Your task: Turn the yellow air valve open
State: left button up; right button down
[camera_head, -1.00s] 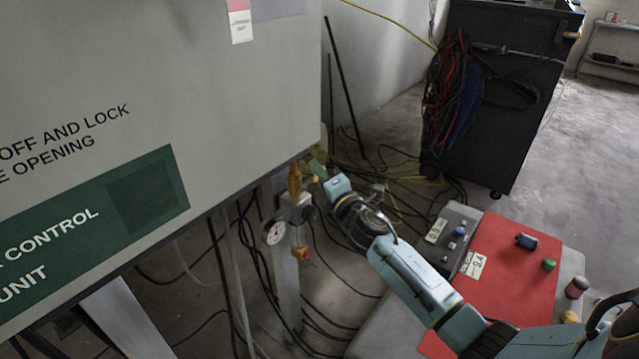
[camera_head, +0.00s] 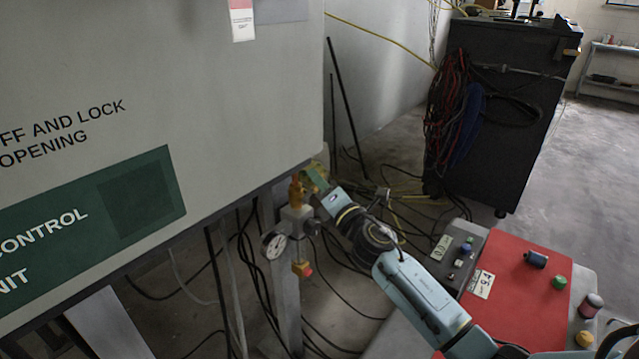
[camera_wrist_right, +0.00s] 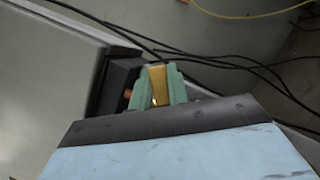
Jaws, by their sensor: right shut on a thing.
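The yellow air valve handle (camera_head: 296,190) stands on top of a small fitting on a grey post, under the edge of the grey control cabinet. A round pressure gauge (camera_head: 273,245) sits below and left of it. My right gripper (camera_head: 312,180) reaches in from the right at the valve. In the right wrist view its green fingers (camera_wrist_right: 157,88) are shut on the yellow handle (camera_wrist_right: 158,84), which shows between them. The lower part of the valve is hidden in that view. My left gripper is not in view.
The grey cabinet (camera_head: 230,100) fills the left, its bottom edge close to the valve. A red-topped bench (camera_head: 510,290) carries several small coloured parts at lower right. Black cables lie on the floor. A dark cabinet (camera_head: 510,110) stands behind.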

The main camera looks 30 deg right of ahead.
jog(key=c, duration=1.3)
grip_release()
jog(key=shift+c, duration=0.2)
jog(key=a+v, duration=0.1)
jog(key=v, duration=1.2)
jog(key=shift+s+d, duration=0.2)
jog(key=shift+d, duration=0.3)
